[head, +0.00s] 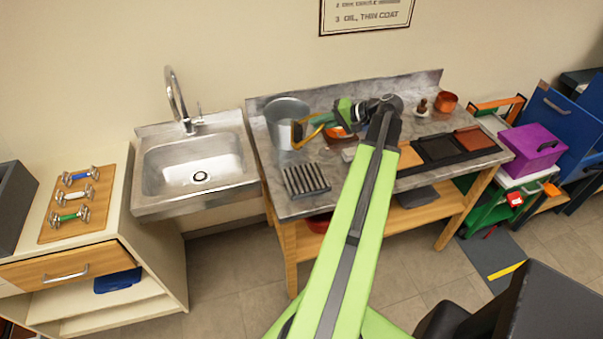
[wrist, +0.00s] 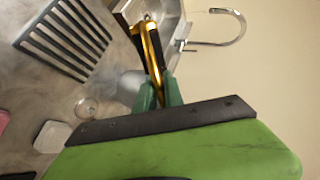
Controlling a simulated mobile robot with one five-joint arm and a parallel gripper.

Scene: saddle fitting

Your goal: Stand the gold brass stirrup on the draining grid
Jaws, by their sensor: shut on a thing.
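The gold stirrup (head: 314,133) is in my gripper (head: 327,119), above the metal worktop and near the grey bucket. In the wrist view the stirrup (wrist: 152,48) extends away from between the green fingertips (wrist: 159,94), which are shut on it. The draining grid (head: 306,180), a dark slatted rack, lies on the worktop at its front left. It also shows in the wrist view (wrist: 66,40), at the upper left. The stirrup is apart from the grid, towards the back of the worktop.
The grey bucket (head: 287,112) stands behind the grid. A sink (head: 197,165) is to the left. Dark trays (head: 437,149), a brown tray (head: 474,138) and a copper pot (head: 446,102) occupy the worktop's right side. The grid's slats look clear.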

